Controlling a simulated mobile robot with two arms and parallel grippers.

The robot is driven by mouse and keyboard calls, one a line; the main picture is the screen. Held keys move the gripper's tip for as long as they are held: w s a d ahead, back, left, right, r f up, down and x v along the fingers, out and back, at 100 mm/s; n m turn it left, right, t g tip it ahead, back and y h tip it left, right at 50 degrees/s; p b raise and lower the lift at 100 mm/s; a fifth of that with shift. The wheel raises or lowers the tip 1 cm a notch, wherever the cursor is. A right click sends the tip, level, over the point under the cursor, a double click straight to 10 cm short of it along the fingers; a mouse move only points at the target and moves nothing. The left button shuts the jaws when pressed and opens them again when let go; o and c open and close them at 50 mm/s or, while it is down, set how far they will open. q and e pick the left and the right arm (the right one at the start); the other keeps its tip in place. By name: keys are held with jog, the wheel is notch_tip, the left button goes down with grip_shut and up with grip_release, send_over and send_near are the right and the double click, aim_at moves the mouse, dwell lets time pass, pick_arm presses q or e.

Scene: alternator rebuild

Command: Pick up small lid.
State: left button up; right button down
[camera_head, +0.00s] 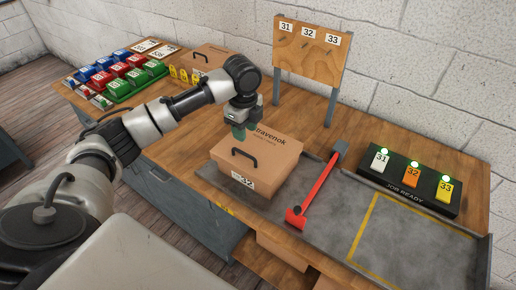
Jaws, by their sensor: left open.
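A cardboard box (262,178) stands on the bench's grey mat, with dark lettering and a label reading 32. Its flat top carries a black handle (245,157) and is the nearest lid-like piece to my gripper. A second box (205,57) with a black handle stands further back. I cannot tell which top is the small lid. My left gripper (241,133) is open and points down over the far left edge of the nearer box's top, behind the handle. Its greenish fingertips are small, and I cannot tell whether they touch the cardboard. My right gripper is not in view.
A red-handled tool (315,191) lies on the mat, right of the nearer box. A black rack (408,181) holds tags 31, 32 and 33. A wooden tag board (308,50) stands behind. Coloured bins (115,73) fill the far left. The mat's yellow-marked right part is clear.

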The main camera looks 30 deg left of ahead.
pick_arm(q)
jog(key=shift+a+f, duration=0.2)
jog(key=p, duration=0.1)
send_over(244, 153)
notch_tip(244, 153, down, 4)
jog(key=shift+w+d+f, duration=0.1)
jog(key=shift+d+f, duration=0.05)
jog(key=shift+f, duration=0.1)
jog(key=shift+f+p, duration=0.5)
jog(key=shift+f, duration=0.15)
jog(key=f, duration=0.1)
jog(key=f+p, duration=0.1)
jog(key=f, duration=0.1)
jog(key=shift+a+f, duration=0.2)
jog(key=shift+f, duration=0.45)
jog(key=shift+c, duration=0.3)
grip_shut()
